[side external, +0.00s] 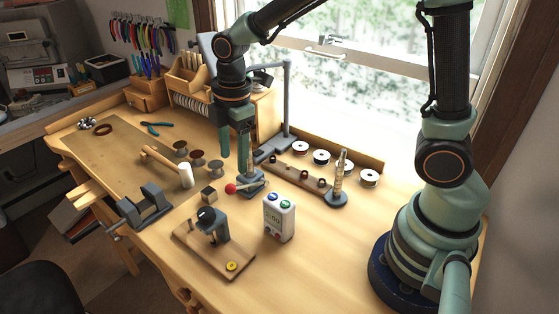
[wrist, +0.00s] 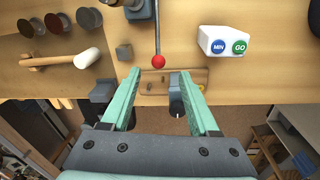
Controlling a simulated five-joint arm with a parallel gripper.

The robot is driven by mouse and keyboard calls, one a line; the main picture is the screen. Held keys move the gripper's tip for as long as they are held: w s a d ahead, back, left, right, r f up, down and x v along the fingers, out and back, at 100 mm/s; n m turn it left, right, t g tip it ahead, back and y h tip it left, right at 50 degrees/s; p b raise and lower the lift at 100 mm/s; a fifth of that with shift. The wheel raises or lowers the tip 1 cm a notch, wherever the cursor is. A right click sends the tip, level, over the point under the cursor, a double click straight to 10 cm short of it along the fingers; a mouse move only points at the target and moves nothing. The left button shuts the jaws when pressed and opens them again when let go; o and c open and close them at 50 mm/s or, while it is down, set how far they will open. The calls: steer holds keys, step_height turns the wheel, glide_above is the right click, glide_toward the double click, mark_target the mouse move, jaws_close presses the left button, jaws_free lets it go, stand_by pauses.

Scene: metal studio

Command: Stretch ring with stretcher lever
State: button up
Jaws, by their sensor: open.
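The ring stretcher (side external: 252,183) has a blue-grey base and an upright tapered post on the bench. Its thin lever ends in a red ball (side external: 230,188), which points left in the side view. My gripper (side external: 234,163) is open and empty, pointing down just above the ball. In the wrist view the red ball (wrist: 158,62) appears just beyond and between my fingertips (wrist: 158,74), apart from both. The lever rod (wrist: 157,30) runs up from it to the stretcher base (wrist: 139,10). I cannot make out a ring on the post.
A wooden board with a small press (side external: 213,232) is in front. A white timer (side external: 279,218) stands to the right. A hammer (side external: 168,165), small cube (side external: 209,195) and vise (side external: 145,206) lie left. A ring-sizing post (side external: 340,180) stands right. Bare bench lies right of the timer.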

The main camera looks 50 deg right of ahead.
steer(key=c, duration=0.5)
steer(key=shift+m, duration=0.4)
jaws_close()
step_height(320, 180, up, 8)
steer(key=d+m, duration=0.2)
steer(key=m, duration=3.1)
glide_above(237, 188)
steer(key=shift+g, duration=0.4)
step_height(237, 188, down, 13)
steer(key=shift+r, duration=0.2)
steer(key=shift+a+f, duration=0.25)
steer(key=shift+f, duration=0.1)
